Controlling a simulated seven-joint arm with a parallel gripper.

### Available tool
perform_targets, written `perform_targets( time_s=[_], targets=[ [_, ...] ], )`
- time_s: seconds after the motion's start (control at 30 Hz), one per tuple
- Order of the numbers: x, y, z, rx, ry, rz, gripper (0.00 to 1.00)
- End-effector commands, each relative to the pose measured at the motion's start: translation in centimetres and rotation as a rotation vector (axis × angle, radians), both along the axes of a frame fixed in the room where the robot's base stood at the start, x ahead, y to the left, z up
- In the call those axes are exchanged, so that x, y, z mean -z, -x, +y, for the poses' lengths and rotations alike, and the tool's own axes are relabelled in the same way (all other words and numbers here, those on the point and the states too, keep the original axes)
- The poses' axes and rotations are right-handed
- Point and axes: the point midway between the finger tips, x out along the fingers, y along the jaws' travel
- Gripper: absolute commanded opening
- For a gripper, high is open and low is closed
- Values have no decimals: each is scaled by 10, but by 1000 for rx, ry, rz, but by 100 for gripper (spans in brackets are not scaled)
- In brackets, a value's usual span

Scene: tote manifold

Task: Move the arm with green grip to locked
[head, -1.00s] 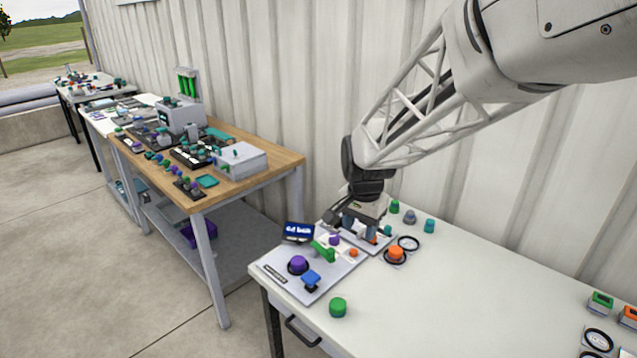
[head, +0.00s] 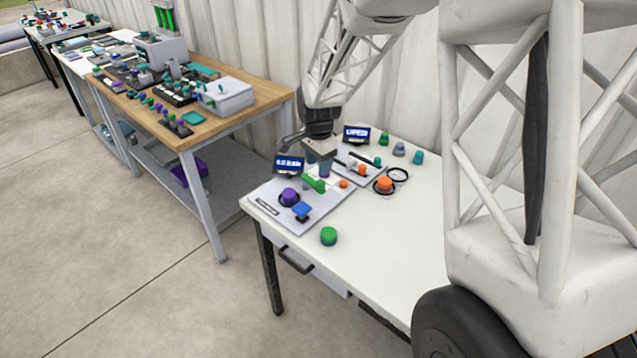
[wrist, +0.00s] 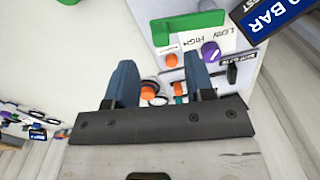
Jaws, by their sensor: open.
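The green grip (head: 314,184) is a bar on the grey panel (head: 262,207) at the near left corner of the white table. It also shows as a green bar (wrist: 188,26) at the top of the wrist view. My gripper (head: 319,168) is just behind the green grip, above the panel's back edge. Its two blue fingers (wrist: 160,66) are apart with nothing held between them. The green grip lies beyond the fingertips, apart from them in the wrist view. No legible locked mark shows beside the grip.
On the panel are a purple knob (head: 289,196), a blue knob (head: 302,211) and a display (head: 288,166). A second panel with another display (head: 356,136) lies behind. The table's front right is clear.

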Motion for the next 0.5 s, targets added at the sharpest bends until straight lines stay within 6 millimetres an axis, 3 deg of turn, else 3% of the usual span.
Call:
perform_targets(
  time_s=[0.5],
  targets=[
    [8,0,0,0,0,1,49]
  ],
)
